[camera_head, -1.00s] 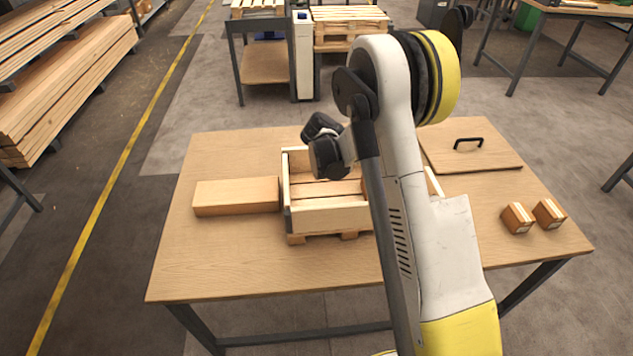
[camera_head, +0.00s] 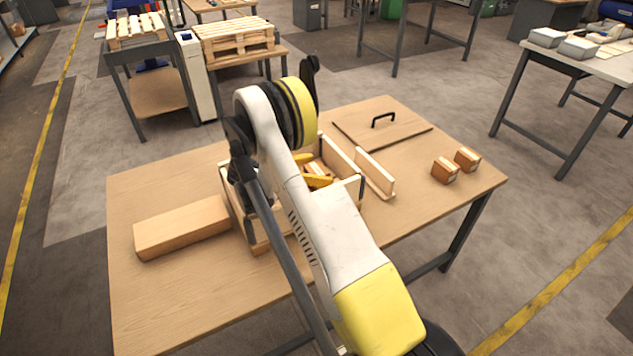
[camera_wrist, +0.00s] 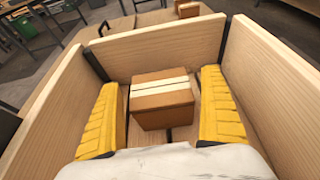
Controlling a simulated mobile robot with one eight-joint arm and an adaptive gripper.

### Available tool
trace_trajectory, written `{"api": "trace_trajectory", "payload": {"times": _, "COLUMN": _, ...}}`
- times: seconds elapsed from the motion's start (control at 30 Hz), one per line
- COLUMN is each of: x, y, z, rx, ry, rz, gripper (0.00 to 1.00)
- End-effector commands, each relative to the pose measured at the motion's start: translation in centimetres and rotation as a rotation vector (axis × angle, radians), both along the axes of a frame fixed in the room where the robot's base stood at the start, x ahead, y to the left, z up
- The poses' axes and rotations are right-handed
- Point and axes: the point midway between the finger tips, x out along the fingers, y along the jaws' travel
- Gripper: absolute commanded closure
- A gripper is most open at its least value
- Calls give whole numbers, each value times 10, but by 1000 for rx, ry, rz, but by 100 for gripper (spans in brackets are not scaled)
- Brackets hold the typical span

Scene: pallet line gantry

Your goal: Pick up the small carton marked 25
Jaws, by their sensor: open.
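A small brown carton (camera_wrist: 163,105) with a white band across its top sits inside the wooden crate (camera_wrist: 165,47) in the wrist view. No number can be read on it. My gripper (camera_wrist: 160,78) is open, with one yellow finger on each side of the carton; a gap shows at the right and the left finger is very close. In the head view my gripper (camera_head: 309,170) is down inside the crate (camera_head: 355,188), and my arm hides much of the crate.
Two small brown cartons (camera_head: 445,170) (camera_head: 467,160) stand on the right of the table (camera_head: 180,300). A long box (camera_head: 182,228) lies left of the crate. A board with a black handle (camera_head: 382,125) lies behind. An upright wooden strip (camera_head: 375,173) stands close right of the crate.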

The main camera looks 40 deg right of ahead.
Motion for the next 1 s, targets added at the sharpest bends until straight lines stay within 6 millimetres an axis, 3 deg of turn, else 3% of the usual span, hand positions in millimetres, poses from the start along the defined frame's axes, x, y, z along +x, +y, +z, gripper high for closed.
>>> {"api": "trace_trajectory", "payload": {"times": 0.23, "x": 0, "y": -3, "z": 0, "rx": 0, "ry": -1, "rz": 2, "gripper": 10}}
{"api": "trace_trajectory", "payload": {"times": 0.4, "x": 0, "y": -3, "z": 0, "rx": 0, "ry": -1, "rz": 2, "gripper": 62}}
{"api": "trace_trajectory", "payload": {"times": 0.47, "x": 0, "y": -3, "z": 0, "rx": 0, "ry": -1, "rz": 2, "gripper": 75}}
{"api": "trace_trajectory", "payload": {"times": 0.77, "x": 0, "y": -3, "z": 7, "rx": -1, "ry": 0, "rz": 1, "gripper": 75}}
{"api": "trace_trajectory", "payload": {"times": 1.0, "x": 0, "y": -3, "z": 57, "rx": -1, "ry": 0, "rz": 1, "gripper": 75}}
